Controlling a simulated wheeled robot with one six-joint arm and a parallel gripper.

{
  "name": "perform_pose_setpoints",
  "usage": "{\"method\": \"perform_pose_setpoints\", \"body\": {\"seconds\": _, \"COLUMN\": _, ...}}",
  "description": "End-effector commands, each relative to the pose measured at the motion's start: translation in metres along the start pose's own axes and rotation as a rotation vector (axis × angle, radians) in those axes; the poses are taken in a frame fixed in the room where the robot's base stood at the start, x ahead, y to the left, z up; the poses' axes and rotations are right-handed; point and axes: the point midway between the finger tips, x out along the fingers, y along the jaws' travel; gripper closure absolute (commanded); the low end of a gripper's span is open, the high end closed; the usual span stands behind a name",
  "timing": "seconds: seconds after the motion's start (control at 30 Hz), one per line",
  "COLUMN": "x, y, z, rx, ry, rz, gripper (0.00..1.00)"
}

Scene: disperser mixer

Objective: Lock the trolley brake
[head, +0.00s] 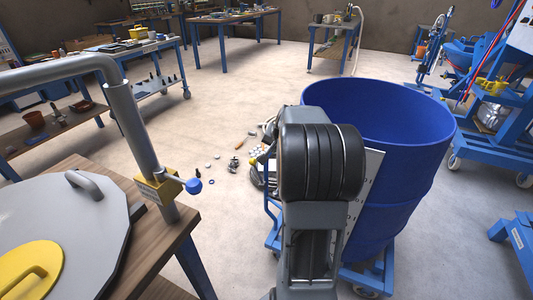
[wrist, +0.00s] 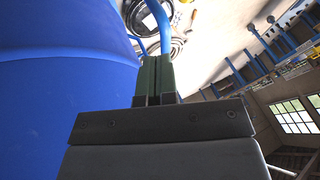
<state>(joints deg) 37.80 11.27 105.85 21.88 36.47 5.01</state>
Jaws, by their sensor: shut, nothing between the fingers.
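The large blue drum (head: 405,190) stands on a blue trolley (head: 384,268), partly hidden behind my arm in the head view. A blue upright of the trolley shows left of my arm. The trolley brake cannot be made out in either view. In the wrist view my gripper (wrist: 152,62) has its green fingers shut together and empty. The blue drum (wrist: 60,90) fills the left side there, close beside the fingers. A blue bar (wrist: 161,28) passes just beyond the fingertips; I cannot tell whether they touch. In the head view the gripper is hidden behind my arm.
A wooden table (head: 155,240) with a grey lid (head: 70,225) and a bent grey pipe (head: 135,120) stands at the left. Small loose parts (head: 232,168) lie on the floor left of the drum. Blue wheeled equipment (head: 490,150) stands at the right. The floor behind is mostly clear.

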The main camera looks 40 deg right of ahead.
Motion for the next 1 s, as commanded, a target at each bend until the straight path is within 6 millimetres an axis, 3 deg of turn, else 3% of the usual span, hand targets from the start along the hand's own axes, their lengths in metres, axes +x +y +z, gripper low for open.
{"method": "perform_pose_setpoints", "body": {"seconds": 0.53, "x": 0.098, "y": 0.001, "z": 0.002, "rx": -0.001, "ry": -0.002, "rz": 0.0, "gripper": 1.0}}
{"method": "perform_pose_setpoints", "body": {"seconds": 0.7, "x": 0.11, "y": -0.018, "z": 0.004, "rx": -0.003, "ry": -0.001, "rz": -0.001, "gripper": 1.0}}
{"method": "perform_pose_setpoints", "body": {"seconds": 1.0, "x": 0.119, "y": -0.029, "z": 0.006, "rx": -0.001, "ry": 0.0, "rz": 0.0, "gripper": 1.0}}
